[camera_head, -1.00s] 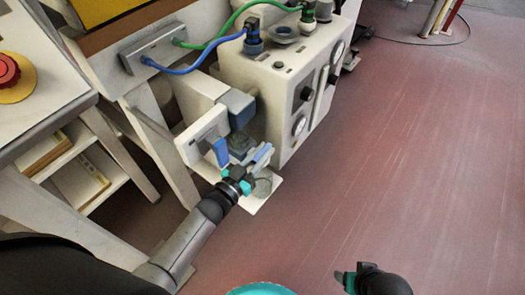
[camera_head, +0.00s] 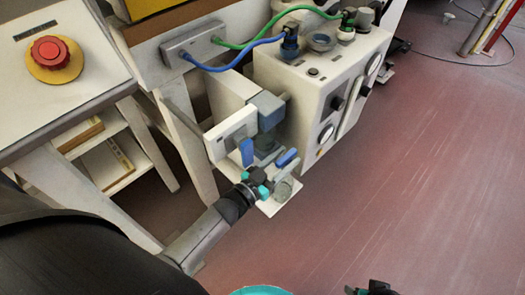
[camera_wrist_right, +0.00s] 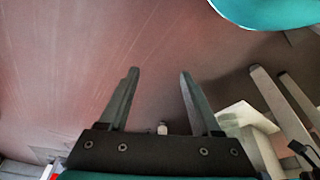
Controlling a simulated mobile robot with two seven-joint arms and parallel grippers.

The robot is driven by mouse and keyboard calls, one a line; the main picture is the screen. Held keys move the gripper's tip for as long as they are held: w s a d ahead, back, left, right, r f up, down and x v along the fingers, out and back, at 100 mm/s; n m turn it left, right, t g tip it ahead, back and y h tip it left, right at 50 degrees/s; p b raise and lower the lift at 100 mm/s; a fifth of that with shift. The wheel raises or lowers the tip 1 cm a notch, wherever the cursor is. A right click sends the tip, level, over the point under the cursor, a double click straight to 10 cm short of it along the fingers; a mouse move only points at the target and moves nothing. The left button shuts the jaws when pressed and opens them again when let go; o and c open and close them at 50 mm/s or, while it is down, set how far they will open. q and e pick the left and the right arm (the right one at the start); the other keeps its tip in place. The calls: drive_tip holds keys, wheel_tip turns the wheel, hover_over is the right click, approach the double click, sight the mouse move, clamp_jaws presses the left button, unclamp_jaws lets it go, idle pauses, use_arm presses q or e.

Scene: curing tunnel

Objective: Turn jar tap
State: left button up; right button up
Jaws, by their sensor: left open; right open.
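The jar tap unit is a grey block (camera_head: 268,110) on a white bracket at the side of the white machine box, with a blue lever (camera_head: 247,152) hanging below its left part. A clear jar-like thing (camera_head: 283,190) sits low on a small white ledge, partly hidden by my gripper. My left gripper (camera_head: 279,163) is open in front of the tap unit, close to the lever's right. A second blue piece (camera_head: 288,158) shows at its fingertips; I cannot tell whether they touch it. My right gripper (camera_wrist_right: 158,85) is open and empty above the floor.
The white machine box (camera_head: 300,88) has gauges, knobs and blue and green hoses (camera_head: 235,58). A bench with a red emergency button (camera_head: 50,52) stands at the left. The red floor (camera_head: 410,170) is open at the right. A teal round part (camera_wrist_right: 265,8) shows in the right wrist view.

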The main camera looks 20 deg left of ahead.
use_arm(q)
drive_tip(key=p+v, duration=0.3)
drive_tip(key=v, duration=1.1)
drive_tip(key=shift+s, duration=0.25)
use_arm(e)
drive_tip(key=s+d+f+g, duration=0.1)
drive_tip(key=s+f, duration=0.2)
drive_tip(key=f, duration=0.4)
drive_tip(key=shift+s+d, duration=0.35)
drive_tip(key=shift+s, duration=0.05)
use_arm(q)
drive_tip(key=shift+a, duration=0.1)
use_arm(e)
drive_tip(key=shift+f, duration=0.1)
